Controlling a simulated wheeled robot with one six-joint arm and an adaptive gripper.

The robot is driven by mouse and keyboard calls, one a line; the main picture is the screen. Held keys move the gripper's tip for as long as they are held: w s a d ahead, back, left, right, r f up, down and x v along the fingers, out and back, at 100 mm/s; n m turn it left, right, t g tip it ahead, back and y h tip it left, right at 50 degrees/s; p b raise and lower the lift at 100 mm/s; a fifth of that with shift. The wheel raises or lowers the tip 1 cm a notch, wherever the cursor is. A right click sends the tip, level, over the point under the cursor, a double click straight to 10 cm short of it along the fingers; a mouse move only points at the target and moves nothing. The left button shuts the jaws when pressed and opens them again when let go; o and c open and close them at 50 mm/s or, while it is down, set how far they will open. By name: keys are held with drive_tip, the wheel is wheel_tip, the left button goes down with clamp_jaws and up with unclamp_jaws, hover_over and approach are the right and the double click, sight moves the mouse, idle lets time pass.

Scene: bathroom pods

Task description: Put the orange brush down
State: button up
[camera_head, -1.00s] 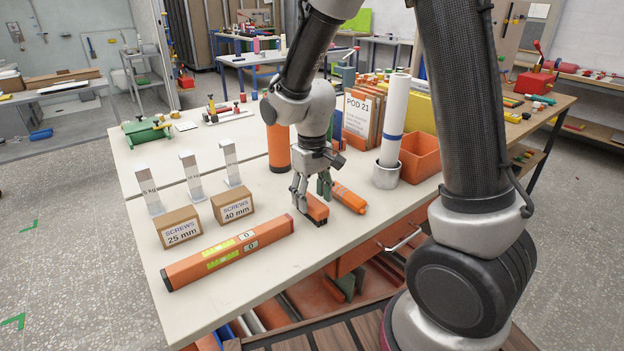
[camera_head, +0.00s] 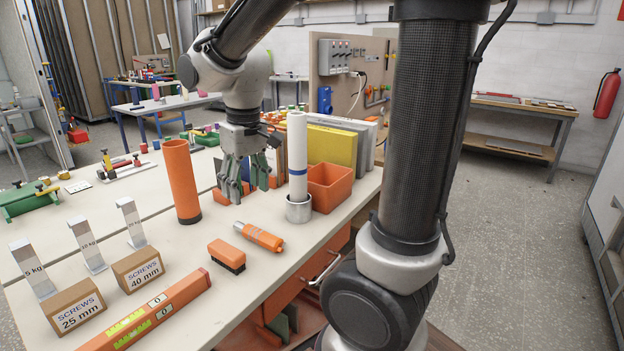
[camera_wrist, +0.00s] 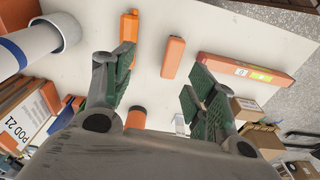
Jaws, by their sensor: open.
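The orange brush (camera_head: 227,254) lies on the pale worktop with its dark bristles down, beside an orange tube-like tool (camera_head: 259,237). My gripper (camera_head: 241,190) is open and empty, raised above the worktop behind the brush and apart from it. In the wrist view the brush (camera_wrist: 173,57) shows beyond and between the spread green fingers (camera_wrist: 160,100), with nothing held. The orange tool (camera_wrist: 129,27) also shows there, left of the brush.
An orange spirit level (camera_head: 160,312) and two screw boxes (camera_head: 138,269) lie at the front left. An orange cylinder (camera_head: 181,180) stands left of my gripper. A white roll in a metal cup (camera_head: 299,209) and an orange bin (camera_head: 330,187) stand at right.

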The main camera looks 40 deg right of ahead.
drive_tip(key=s+d+r+m+t, duration=0.1)
drive_tip(key=s+d+r, duration=0.1)
drive_tip(key=s+d, duration=0.2)
drive_tip(key=s+d+r+m+t, duration=0.1)
drive_tip(key=s+d, duration=0.4)
drive_tip(key=s, duration=0.6)
drive_tip(key=shift+d+r+m+t, duration=0.3)
drive_tip(key=shift+r+t, duration=0.2)
drive_tip(key=shift+r, duration=0.25)
